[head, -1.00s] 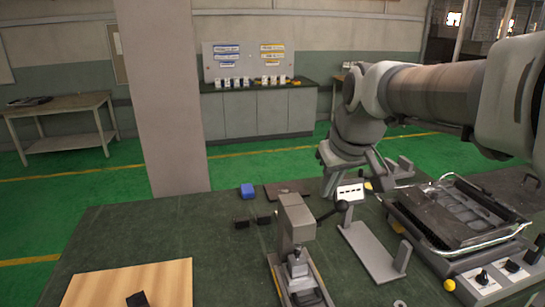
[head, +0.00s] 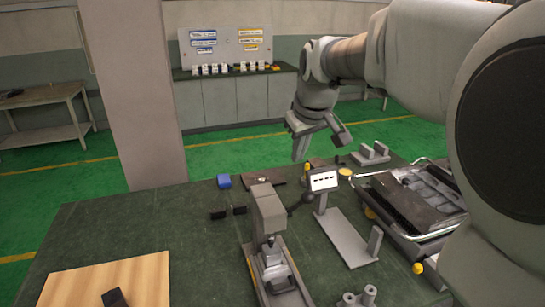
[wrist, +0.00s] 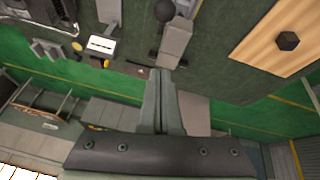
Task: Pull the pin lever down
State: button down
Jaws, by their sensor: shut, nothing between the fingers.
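The grey press-like fixture (head: 267,218) stands upright on the green table near the middle of the head view. Its pin lever, a dark rod with a black ball knob (head: 307,197), sticks out from the right side of the fixture's upper part. The wrist view shows the same fixture (wrist: 175,45) at the top, with the ball knob (wrist: 165,11) at the upper edge. My gripper (head: 301,155) is in the air beyond the fixture and higher than the knob, apart from both. Its fingers (wrist: 160,75) are together and empty, pointing down.
A tray-like heating unit (head: 415,195) lies farther right.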

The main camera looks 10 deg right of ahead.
send_over(297, 203)
jog(key=w+a, duration=0.1)
jog(key=w, duration=0.1)
notch_tip(297, 203, down, 9)
jog(key=shift+s+d+f+p, duration=0.15)
jog(key=shift+s+d+f, duration=0.1)
jog(key=shift+s+f, duration=0.25)
jog(key=shift+s+d+f+p, duration=0.15)
jog(key=shift+s+d+f, duration=0.15)
jog(key=shift+s, duration=0.3)
jog(key=shift+s+d+f, duration=0.1)
jog(key=shift+s+f, duration=0.2)
jog(key=shift+f, duration=0.05)
jog(key=shift+s+f+b, duration=0.1)
jog(key=shift+f+b, duration=0.1)
jog(key=shift+b, duration=0.25)
jog(key=shift+s+f+t+b, duration=0.1)
jog(key=shift+s+t+b, duration=0.2)
jog(key=shift+b, duration=0.35)
